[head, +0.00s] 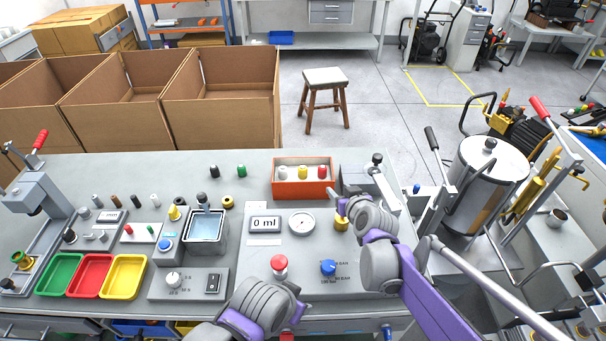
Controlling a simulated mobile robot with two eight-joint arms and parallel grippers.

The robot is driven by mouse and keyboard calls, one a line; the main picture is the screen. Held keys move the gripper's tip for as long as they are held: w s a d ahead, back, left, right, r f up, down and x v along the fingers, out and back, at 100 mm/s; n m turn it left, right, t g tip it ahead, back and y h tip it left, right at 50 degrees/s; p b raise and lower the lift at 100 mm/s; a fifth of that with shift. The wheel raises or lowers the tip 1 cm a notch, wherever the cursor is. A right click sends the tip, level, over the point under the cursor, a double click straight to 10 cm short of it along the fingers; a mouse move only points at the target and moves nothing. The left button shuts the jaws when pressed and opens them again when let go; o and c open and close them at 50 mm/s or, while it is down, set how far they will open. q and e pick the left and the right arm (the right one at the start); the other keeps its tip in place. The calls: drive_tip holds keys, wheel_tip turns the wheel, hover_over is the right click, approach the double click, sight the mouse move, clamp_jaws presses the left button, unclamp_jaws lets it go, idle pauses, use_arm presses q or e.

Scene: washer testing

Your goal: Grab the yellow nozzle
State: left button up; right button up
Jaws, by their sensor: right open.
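A small yellow cone-shaped nozzle (174,213) stands on the tester at the left of the bench, beside the water-filled square basin (206,228). Another yellow piece (303,172) stands in the orange box (291,188) between a white and a red one. A further yellow part (341,223) is on the bench just below my right gripper (337,198); whether they touch is unclear. My right gripper is open near the box's front right corner, partly covered by its wrist. My left wrist is at the bottom middle; its fingers cannot be made out.
Green, red and yellow trays (123,277) lie at the bench's front left. A display reading 0 ml (265,224), a round dial (302,223), a red knob (279,263) and a blue knob (328,267) occupy the middle. A metal tank (487,176) stands at right.

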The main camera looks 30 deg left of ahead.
drive_tip(key=n+y, duration=0.1)
approach(304, 172)
drive_tip(key=shift+p+x, duration=0.5)
drive_tip(key=shift+x, duration=4.45)
clamp_jaws()
